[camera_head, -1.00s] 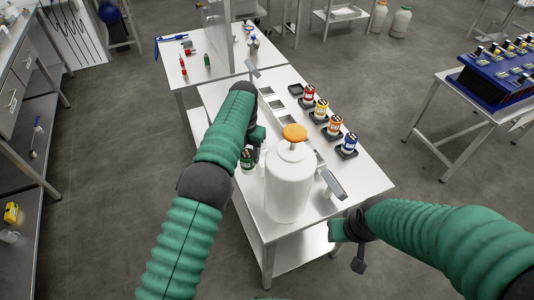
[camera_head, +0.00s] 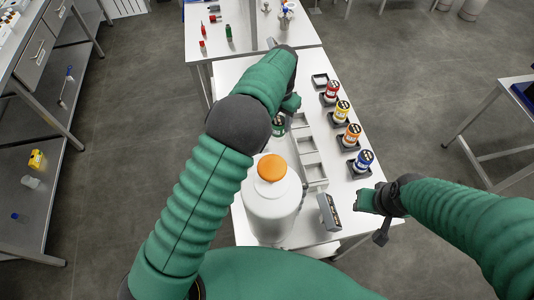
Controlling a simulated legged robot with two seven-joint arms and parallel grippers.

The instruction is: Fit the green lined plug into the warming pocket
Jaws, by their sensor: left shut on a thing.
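The green lined plug (camera_head: 278,127) is dark green with a pale band and shows under my left forearm, over the white table left of the grey divided tray. My left gripper (camera_head: 289,106) is shut on it; the arm hides most of the fingers and part of the plug.
Red (camera_head: 331,91), yellow (camera_head: 342,109), orange (camera_head: 351,134) and blue (camera_head: 363,160) plugs sit in the row. A white tank with an orange cap (camera_head: 272,168) stands near. The divided tray (camera_head: 309,160) and a grey device (camera_head: 329,212) lie between.

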